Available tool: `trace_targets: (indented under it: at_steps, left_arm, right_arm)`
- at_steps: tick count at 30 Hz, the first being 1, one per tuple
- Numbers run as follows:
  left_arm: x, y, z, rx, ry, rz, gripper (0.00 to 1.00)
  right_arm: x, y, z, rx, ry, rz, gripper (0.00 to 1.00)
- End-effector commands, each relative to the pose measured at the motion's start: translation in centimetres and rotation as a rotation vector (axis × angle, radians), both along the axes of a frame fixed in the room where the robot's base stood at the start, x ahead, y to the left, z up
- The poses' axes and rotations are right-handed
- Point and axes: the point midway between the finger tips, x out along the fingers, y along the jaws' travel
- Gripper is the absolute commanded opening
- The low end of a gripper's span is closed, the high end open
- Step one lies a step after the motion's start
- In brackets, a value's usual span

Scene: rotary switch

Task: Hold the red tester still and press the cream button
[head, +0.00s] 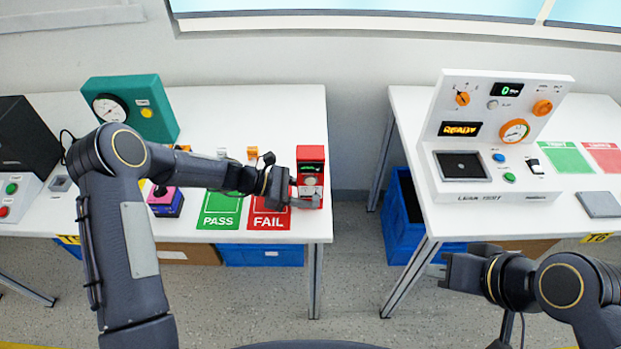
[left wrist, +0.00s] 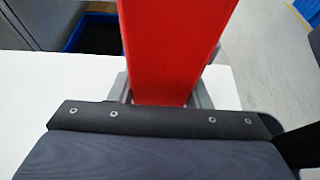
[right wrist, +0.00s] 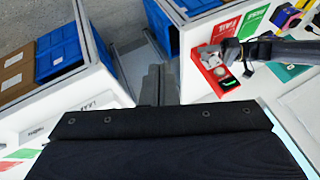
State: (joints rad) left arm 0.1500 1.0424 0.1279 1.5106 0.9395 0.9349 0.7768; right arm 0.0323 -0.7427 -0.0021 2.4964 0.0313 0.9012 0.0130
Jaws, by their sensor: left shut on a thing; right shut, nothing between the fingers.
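The red tester (head: 311,153) stands upright near the right front corner of the left table. It has a dark display with green text. A small pale round part, seemingly the cream button (head: 310,181), shows below it. My left gripper (head: 303,194) is shut around the tester's lower part. In the left wrist view the tester's plain red side (left wrist: 170,50) fills the space between the fingers. The tester (right wrist: 222,78) also shows in the right wrist view. My right gripper (head: 449,271) is shut and empty, in front of the right table, well apart from the tester. Its closed fingers (right wrist: 160,84) show in its wrist view.
Green PASS (head: 219,211) and red FAIL (head: 269,215) mats lie left of the tester. A purple device (head: 166,200) and a teal gauge box (head: 130,108) stand farther left. A white console (head: 497,135) stands on the right table. A gap separates the tables.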

Motion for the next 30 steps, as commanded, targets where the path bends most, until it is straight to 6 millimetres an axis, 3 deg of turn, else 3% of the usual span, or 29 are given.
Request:
trace_targets:
  at_steps: [5, 11, 15, 21, 30]
  left_arm:
    - [0.0, 0.0, 0.0, 0.0, 0.0, 0.0, 0.2]
    - [0.0, 0.0, 0.0, 0.0, 0.0, 0.0, 0.2]
    - [0.0, 0.0, 0.0, 0.0, 0.0, 0.0, 0.2]
    - [0.0, 0.0, 0.0, 0.0, 0.0, 0.0, 0.2]
    - [0.0, 0.0, 0.0, 0.0, 0.0, 0.0, 0.2]
  right_arm:
    - [0.8, 0.4, -0.2, -0.003, -0.012, 0.017, 0.0]
    - [5.2, 2.9, -1.5, -0.018, -0.101, 0.098, 0.0]
    - [8.7, 6.2, -2.9, -0.03, -0.2, 0.175, 0.0]
    - [11.9, 11.5, -5.1, -0.039, -0.347, 0.277, 0.0]
    - [12.7, 18.1, -7.8, -0.039, -0.533, 0.384, 0.0]
